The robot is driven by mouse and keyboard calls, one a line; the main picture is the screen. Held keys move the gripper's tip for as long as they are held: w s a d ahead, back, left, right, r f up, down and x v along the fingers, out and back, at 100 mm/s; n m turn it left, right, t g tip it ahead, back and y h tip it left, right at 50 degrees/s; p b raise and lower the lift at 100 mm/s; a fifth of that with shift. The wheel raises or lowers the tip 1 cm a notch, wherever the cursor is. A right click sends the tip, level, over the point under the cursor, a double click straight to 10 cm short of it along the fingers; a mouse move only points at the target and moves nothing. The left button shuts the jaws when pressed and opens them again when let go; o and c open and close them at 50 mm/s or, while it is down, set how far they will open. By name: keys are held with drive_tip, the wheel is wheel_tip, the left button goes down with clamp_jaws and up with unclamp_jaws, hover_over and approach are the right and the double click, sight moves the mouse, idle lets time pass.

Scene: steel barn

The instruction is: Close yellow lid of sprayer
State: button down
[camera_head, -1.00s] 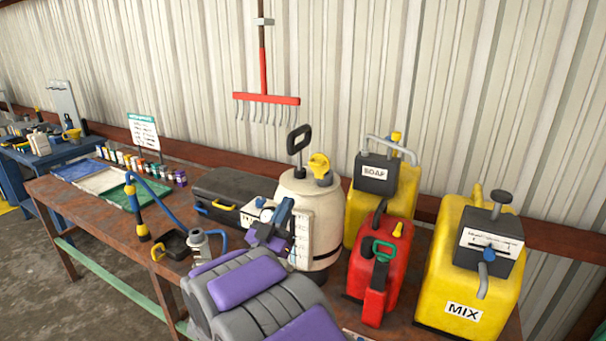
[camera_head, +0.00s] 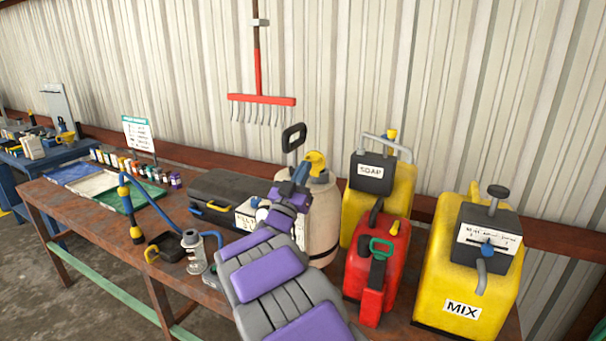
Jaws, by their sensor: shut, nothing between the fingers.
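The sprayer (camera_head: 322,222) is a cream-coloured tank with a black pump handle (camera_head: 293,138), standing upright on the bench. Its yellow lid (camera_head: 317,160) is at the top and looks raised, but my gripper covers its lower part, so I cannot tell how far it is open. My gripper (camera_head: 300,172) is shut and empty. Its tip is in front of the sprayer's top, just below and left of the lid in the picture. I cannot tell whether it touches the lid. My arm hides the sprayer's left side.
A red can (camera_head: 375,268), a yellow SOAP container (camera_head: 390,190) and a yellow MIX container (camera_head: 462,270) stand close on the right. A red rake (camera_head: 262,99) hangs on the wall.

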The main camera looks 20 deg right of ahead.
drive_tip(key=shift+r, duration=0.15)
idle(0.3)
drive_tip(key=shift+w+d+r+p, duration=0.1)
drive_tip(key=shift+r+p, duration=0.05)
drive_tip(key=shift+p, duration=0.6)
